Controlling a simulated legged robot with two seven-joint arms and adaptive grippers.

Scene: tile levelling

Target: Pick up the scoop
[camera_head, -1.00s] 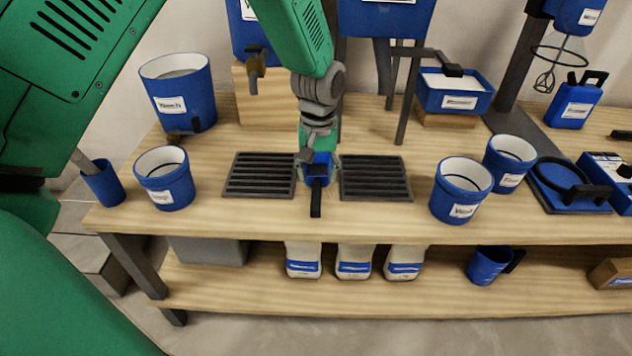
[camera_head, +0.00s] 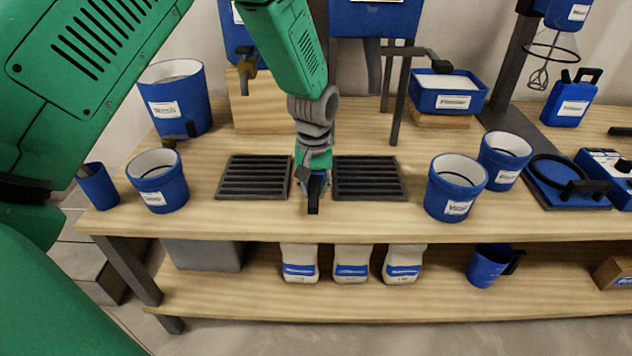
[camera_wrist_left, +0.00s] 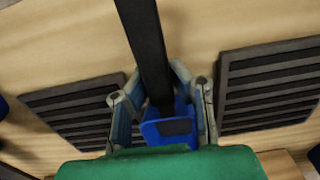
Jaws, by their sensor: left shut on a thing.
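The scoop (camera_head: 314,199) is blue with a black handle and sits between two dark slatted grates near the table's front. The handle points toward the front edge. My left gripper (camera_head: 314,180) comes down from above and is shut on the scoop. In the left wrist view, its two grey fingers (camera_wrist_left: 163,108) stand on either side of the blue scoop body (camera_wrist_left: 178,113), and the black handle (camera_wrist_left: 148,45) runs up the picture. Part of the scoop is hidden by the gripper. I cannot tell whether it touches the table. My right gripper is not in view.
The left grate (camera_head: 254,178) and right grate (camera_head: 369,179) flank the scoop closely. Blue buckets stand at left (camera_head: 158,181) and right (camera_head: 456,188). A dark post stand (camera_head: 399,100) rises behind. The wooden table (camera_head: 300,222) is clear along its front strip.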

